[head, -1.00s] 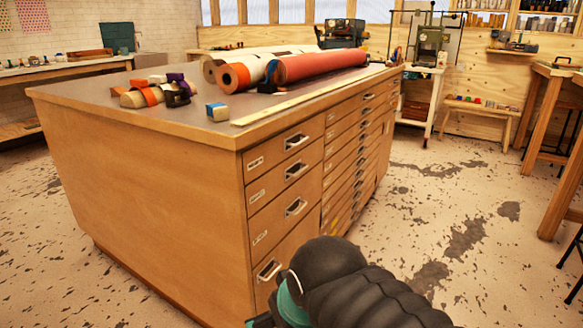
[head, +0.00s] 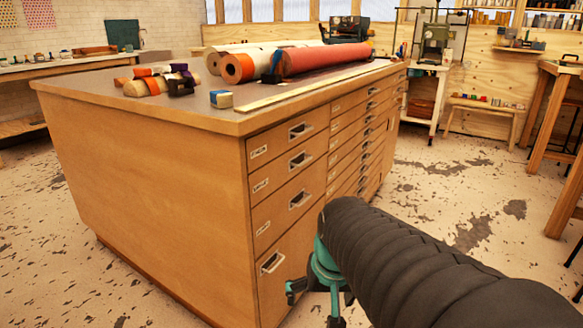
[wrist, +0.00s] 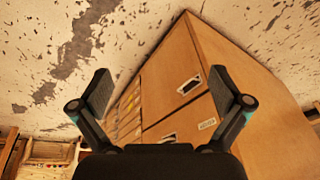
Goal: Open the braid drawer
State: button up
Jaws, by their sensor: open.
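The wooden cabinet (head: 150,170) has a near column with several drawers, each with a recessed metal handle and a small label. The top drawer (head: 285,142), second drawer (head: 285,172), third drawer (head: 285,207) and deep bottom drawer (head: 285,262) all look shut. The labels are too small to read, so I cannot tell which is the braid drawer. My gripper (head: 313,305) is open and empty, apart from the cabinet front near the bottom drawer. In the wrist view the bottom drawer's handle (wrist: 189,85) shows between and beyond the open fingers, with the picture turned over.
A farther column of shallow drawers (head: 360,140) adjoins. Speckled floor (head: 450,215) is free to the right. A wooden table (head: 555,160) stands at far right.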

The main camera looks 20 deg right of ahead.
jog(key=w+d+f+m+y+b, duration=0.3)
jog(key=w+d+f+m+y, duration=0.15)
jog(key=w+d+m, duration=0.4)
jog(key=m+t+y+b, duration=0.2)
jog(key=m+t+y, duration=0.4)
jog(key=m+t, duration=0.8)
send_near(307, 160)
jog(key=w+a, duration=0.1)
jog(key=w, duration=0.2)
jog(key=w+a+r+m+g, duration=0.1)
jog(key=w+a, duration=0.1)
jog(key=w+a+m+g, duration=0.1)
jog(key=w+a, duration=0.1)
jog(key=w, duration=0.1)
jog(key=shift+w+r+h, duration=0.2)
jog(key=shift+w+h, duration=0.05)
jog(key=shift+w, duration=0.1)
jog(key=c, duration=1.4)
jog(key=shift+c, duration=0.2)
